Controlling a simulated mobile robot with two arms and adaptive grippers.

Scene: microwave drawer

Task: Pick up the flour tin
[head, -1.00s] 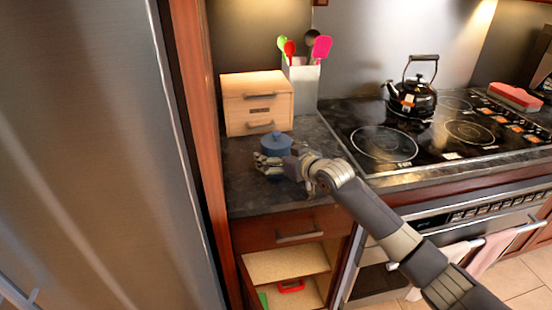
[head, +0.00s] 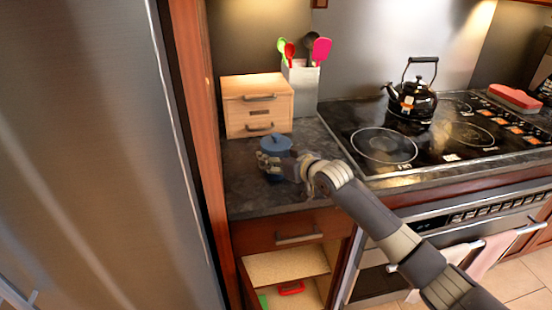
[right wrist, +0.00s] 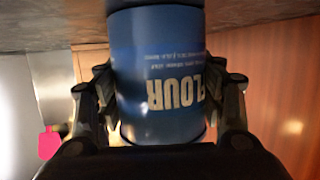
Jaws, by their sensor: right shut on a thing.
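The flour tin (head: 276,146) is blue with a lid and a small knob, and it stands upright on the dark counter left of the stove. My right gripper (head: 270,161) reaches in from the right and is shut around the tin's body. In the right wrist view the tin (right wrist: 158,60) fills the middle, upside down in the picture, with "FLOUR" lettering. The fingers of my right gripper (right wrist: 160,105) press on both its sides. I cannot tell whether the tin's base is off the counter. My left gripper is not in view.
A wooden drawer box (head: 257,103) and a utensil holder (head: 300,88) stand behind the tin. A black kettle (head: 412,100) sits on the stove (head: 440,135) at right. Below the counter (head: 250,195), a cabinet (head: 288,268) is open. A fridge (head: 90,150) fills the left.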

